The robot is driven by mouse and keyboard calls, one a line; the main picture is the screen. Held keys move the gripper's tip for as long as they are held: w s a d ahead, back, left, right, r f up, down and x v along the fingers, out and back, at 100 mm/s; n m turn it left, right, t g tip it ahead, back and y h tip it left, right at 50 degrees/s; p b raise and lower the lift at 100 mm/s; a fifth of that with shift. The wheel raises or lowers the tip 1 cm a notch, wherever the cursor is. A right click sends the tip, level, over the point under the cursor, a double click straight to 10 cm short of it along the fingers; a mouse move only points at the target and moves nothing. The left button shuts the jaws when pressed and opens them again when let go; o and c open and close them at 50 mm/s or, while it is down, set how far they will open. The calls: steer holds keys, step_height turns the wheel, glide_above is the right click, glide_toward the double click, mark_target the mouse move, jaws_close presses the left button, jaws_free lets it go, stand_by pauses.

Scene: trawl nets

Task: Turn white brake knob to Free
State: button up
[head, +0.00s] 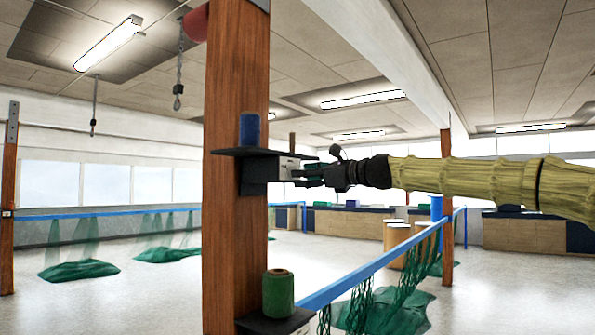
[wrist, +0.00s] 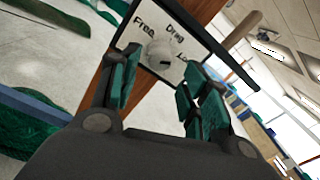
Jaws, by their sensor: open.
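The white brake knob (wrist: 159,52) sits on a pale label plate (wrist: 143,38) marked Free at the left, Drag at the top and a partly hidden word starting "Lo" at the right. A small dark mark shows on the knob's lower right side; I cannot tell which word the knob points to. My gripper (wrist: 160,78) is open, its green-padded fingers on either side of the view to the knob. The knob appears just beyond the fingertips; contact cannot be seen. In the head view my gripper (head: 307,173) reaches left to the dark box (head: 258,174) on the wooden post.
The wooden post (head: 236,90) carries a shelf with a blue spool (head: 250,129) above the box and a green spool (head: 278,293) below. A blue rail (head: 375,263) with green netting runs right of the post.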

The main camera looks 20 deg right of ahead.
steer(key=shift+s+a+r+p, duration=0.15)
steer(key=shift+a+r+p, duration=0.2)
steer(key=shift+r, duration=0.2)
steer(key=shift+s+a+r+p, duration=0.15)
steer(key=shift+a+r+p, duration=0.1)
steer(key=shift+a+r, duration=0.25)
steer(key=w, duration=0.1)
steer(key=w+f, duration=0.1)
steer(key=shift+w+a+f, duration=0.15)
steer(key=shift+w+f, duration=0.1)
steer(key=shift+w, duration=0.05)
steer(key=shift+s+d+r, duration=0.2)
steer(key=shift+s, duration=0.1)
steer(key=shift+c, duration=1.2)
steer(key=shift+s+r, duration=0.1)
steer(key=shift+s, duration=0.1)
steer(key=c, duration=0.3)
steer(key=shift+a, duration=0.15)
steer(key=c, duration=0.4)
steer(key=shift+c, duration=0.4)
